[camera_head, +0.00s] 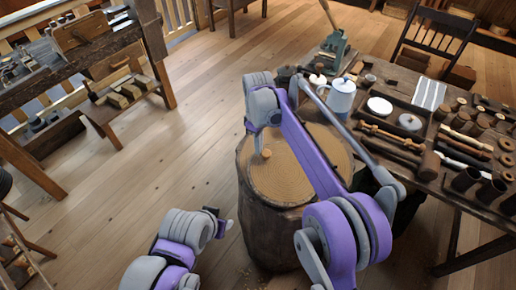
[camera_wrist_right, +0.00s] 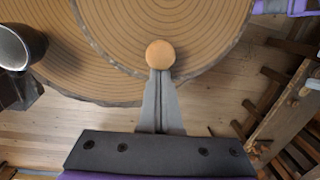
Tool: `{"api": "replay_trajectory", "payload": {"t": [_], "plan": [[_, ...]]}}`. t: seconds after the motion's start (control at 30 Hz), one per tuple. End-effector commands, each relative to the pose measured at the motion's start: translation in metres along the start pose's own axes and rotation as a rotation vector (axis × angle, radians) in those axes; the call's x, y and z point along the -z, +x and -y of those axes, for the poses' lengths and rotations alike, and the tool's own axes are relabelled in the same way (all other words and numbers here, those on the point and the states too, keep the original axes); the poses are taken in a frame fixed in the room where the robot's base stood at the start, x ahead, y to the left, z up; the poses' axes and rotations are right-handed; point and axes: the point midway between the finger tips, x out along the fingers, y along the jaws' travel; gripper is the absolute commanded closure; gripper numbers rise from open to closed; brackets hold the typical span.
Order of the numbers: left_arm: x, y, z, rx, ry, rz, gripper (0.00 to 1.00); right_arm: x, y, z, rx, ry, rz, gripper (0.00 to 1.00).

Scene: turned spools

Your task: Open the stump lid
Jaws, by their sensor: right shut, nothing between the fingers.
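The tree stump (camera_head: 265,222) stands on the floor left of the work table. Its round, ringed top (camera_head: 305,160) carries a small wooden knob (camera_head: 266,154), near the rim in the right wrist view (camera_wrist_right: 160,53). In that view the lid disc (camera_wrist_right: 215,40) overlaps a second ringed disc (camera_wrist_right: 60,80) at left, with a curved edge between them. My right gripper (camera_wrist_right: 160,74) is shut and empty, its fingertips at the knob; contact is unclear. In the head view its fingers are hard to make out. My left gripper (camera_head: 219,220) is left of the stump, apart from it; its jaws are unclear.
The work table (camera_head: 457,205) at right holds a blue-grey pot (camera_head: 341,97), spools and turned tools, close to the stump. A green press (camera_head: 333,52) stands at its back. A bench (camera_head: 92,55) is at upper left. The floor (camera_head: 190,110) between is clear.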

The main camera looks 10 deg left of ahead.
Motion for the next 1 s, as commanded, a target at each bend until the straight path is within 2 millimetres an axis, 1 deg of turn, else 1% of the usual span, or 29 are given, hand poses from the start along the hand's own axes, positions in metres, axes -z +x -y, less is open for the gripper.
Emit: {"api": "replay_trajectory", "payload": {"t": [0.03,0.13,0.23,0.47,0.7,0.87,1.0], "plan": [[0.002,-0.002,0.0,0.0,0.0,-0.002,0.5,-0.004,-0.008,0.0,-0.002,0.002,-0.023,1.0],[0.004,-0.004,0.0,0.0,0.0,-0.004,0.5,-0.01,-0.023,0.001,-0.008,-0.002,-0.09,1.0],[0.007,-0.006,0.0,0.0,0.0,-0.006,0.5,-0.019,-0.042,0.003,-0.016,-0.005,-0.177,1.0],[0.011,-0.011,0.0,0.0,0.0,-0.009,0.5,-0.052,-0.08,0.008,-0.034,-0.017,-0.394,1.0],[0.015,-0.014,0.0,0.0,0.0,-0.013,0.5,-0.095,-0.112,0.013,-0.052,-0.029,-0.621,1.0],[0.017,-0.015,0.0,0.0,0.0,-0.015,0.5,-0.128,-0.127,0.017,-0.066,-0.038,-0.772,1.0],[0.016,-0.015,0.0,0.0,0.0,-0.014,0.5,-0.157,-0.136,0.019,-0.077,-0.046,-0.904,1.0]]}}
